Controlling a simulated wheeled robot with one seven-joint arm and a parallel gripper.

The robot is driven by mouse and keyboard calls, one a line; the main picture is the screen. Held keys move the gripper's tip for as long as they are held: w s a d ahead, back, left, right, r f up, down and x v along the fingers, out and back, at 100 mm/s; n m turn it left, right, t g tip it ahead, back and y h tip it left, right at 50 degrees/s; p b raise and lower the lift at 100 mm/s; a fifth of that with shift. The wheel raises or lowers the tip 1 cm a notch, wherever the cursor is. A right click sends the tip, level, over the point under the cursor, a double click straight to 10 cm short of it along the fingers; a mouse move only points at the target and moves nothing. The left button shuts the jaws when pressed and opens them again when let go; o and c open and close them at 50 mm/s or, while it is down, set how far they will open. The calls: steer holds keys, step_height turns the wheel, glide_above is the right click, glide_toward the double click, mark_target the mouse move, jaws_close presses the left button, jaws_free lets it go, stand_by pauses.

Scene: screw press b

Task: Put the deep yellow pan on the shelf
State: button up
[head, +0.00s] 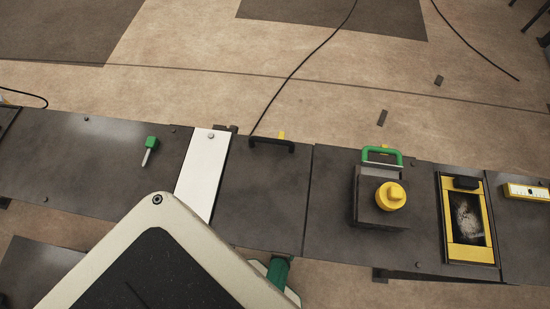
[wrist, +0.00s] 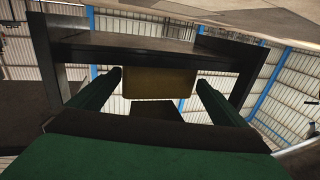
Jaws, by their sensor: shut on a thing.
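In the wrist view my gripper (wrist: 159,84) has its two green fingers on either side of a deep yellow, boxy thing, the pan (wrist: 158,88). It is shut on the pan, which sits level between the fingertips. Beyond it a dark board between two dark uprights, seemingly the shelf (wrist: 150,42), spans the view. I cannot tell whether the pan touches it. In the head view only a green part of my arm end shows at the bottom, below the bench edge; the pan and fingertips are hidden there.
A long dark bench (head: 85,170) crosses the head view. On it are a green-handled tool (head: 150,148), a white plate (head: 203,170), a black handle (head: 271,142), a block with a yellow knob (head: 390,196), and a yellow-framed panel (head: 468,252). Floor beyond is mostly open.

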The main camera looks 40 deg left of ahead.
steer(key=shift+w+d, duration=0.1)
steer(key=shift+d, duration=0.1)
steer(key=o, duration=1)
steer(key=shift+a, duration=0.1)
steer(key=shift+s+d, duration=0.2)
steer(key=shift+s, duration=0.05)
steer(key=v, duration=1.1)
steer(key=shift+d+r, duration=0.1)
steer(key=shift+d, duration=0.1)
